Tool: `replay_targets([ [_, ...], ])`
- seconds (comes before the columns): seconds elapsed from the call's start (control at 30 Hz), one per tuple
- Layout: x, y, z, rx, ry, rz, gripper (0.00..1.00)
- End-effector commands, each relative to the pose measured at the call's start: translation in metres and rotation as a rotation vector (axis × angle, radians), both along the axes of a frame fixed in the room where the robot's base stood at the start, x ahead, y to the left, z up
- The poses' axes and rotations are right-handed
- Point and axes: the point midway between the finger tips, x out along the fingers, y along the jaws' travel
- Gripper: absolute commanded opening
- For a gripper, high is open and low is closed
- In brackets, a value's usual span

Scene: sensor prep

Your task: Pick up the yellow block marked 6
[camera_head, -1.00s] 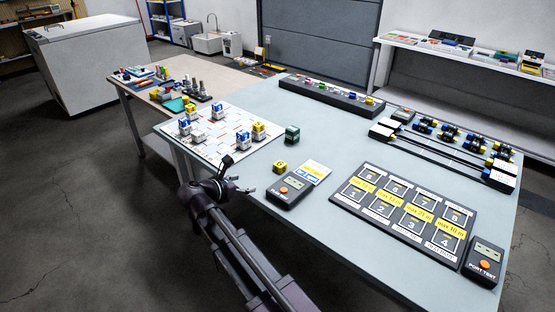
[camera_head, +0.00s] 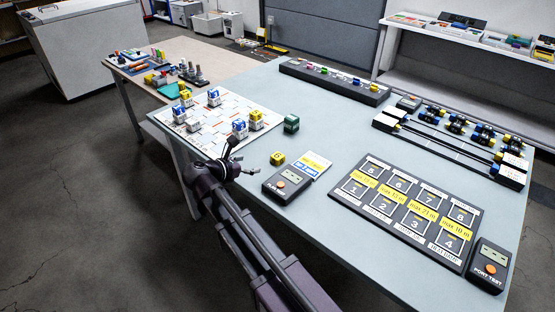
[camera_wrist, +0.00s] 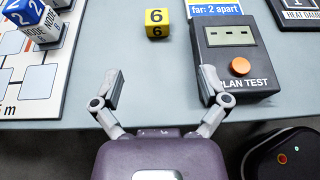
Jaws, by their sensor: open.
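The yellow block marked 6 (camera_head: 277,158) sits on the grey-blue table (camera_head: 330,130), just left of the plan test box. In the wrist view the block (camera_wrist: 157,23) shows a 6 on its top and front faces. My gripper (camera_wrist: 161,88) is open and empty, its two fingers spread apart. The block is ahead of the fingers, roughly between them from side to side and not touched. In the head view my gripper (camera_head: 238,158) is at the table's near edge, left of the block.
The plan test box (camera_wrist: 235,55) stands close to the block's right. The white grid board (camera_wrist: 50,97) with blue-white and yellow cubes is to the left. A green cube (camera_head: 291,123) stands behind the block. A dark numbered panel (camera_head: 395,250) lies farther right.

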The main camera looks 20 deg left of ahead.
Motion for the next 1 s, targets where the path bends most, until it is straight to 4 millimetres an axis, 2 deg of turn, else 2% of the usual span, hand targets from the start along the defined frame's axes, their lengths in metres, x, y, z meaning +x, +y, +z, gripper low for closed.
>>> replay_targets([
  [0.17, 0.011, -0.003, -0.008, 0.000, 0.000, 0.001, 0.94],
  [0.6, 0.062, -0.024, -0.031, -0.001, 0.000, 0.004, 0.94],
  [1.0, 0.068, -0.027, -0.032, 0.000, 0.000, 0.005, 0.94],
])
